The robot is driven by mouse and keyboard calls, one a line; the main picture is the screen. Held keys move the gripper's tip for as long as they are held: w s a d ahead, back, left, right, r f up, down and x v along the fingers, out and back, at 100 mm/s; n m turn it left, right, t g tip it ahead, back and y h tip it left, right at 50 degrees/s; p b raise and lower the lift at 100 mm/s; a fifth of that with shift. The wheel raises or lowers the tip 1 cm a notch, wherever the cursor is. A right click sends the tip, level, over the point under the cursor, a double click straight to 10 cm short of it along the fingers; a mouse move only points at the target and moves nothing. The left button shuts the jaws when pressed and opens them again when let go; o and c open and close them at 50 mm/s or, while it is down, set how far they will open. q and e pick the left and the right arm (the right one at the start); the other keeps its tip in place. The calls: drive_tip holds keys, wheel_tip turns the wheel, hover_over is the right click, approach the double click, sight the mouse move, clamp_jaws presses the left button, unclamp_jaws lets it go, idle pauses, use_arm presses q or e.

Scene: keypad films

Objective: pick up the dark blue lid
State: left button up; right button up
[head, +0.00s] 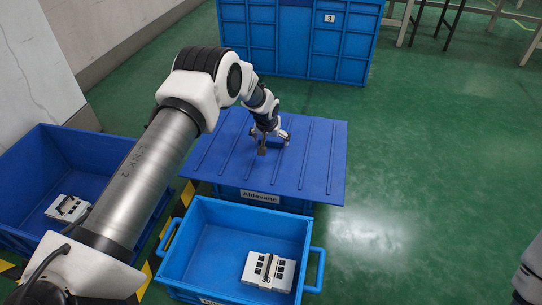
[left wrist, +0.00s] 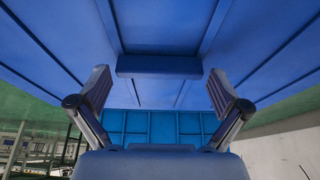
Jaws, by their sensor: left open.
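The dark blue lid (head: 318,165) is a flat ribbed panel lying over a blue crate labelled "Aldevane" (head: 262,198). In the left wrist view the lid (left wrist: 60,35) fills the upper part of the picture, with a raised bar-like handle (left wrist: 158,66) on it. My left gripper (head: 268,145) points down over the middle of the lid. In the left wrist view its two fingers (left wrist: 160,90) are spread wide, one to each side of the handle, with nothing held between them. In the head view the gripper hides the handle. My right gripper is out of view.
An open light blue crate (head: 205,245) in front holds a pale device with dark keys (head: 268,271). An open darker blue crate (head: 85,145) at left holds another pale device (head: 68,208). A large blue crate marked 3 (head: 290,40) stands behind. Green floor (head: 430,150) is clear at right.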

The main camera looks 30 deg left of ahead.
use_arm(q)
drive_tip(key=shift+w+f, duration=0.15)
drive_tip(key=shift+f, duration=0.25)
drive_tip(key=shift+r, duration=0.2)
drive_tip(key=c, duration=1.2)
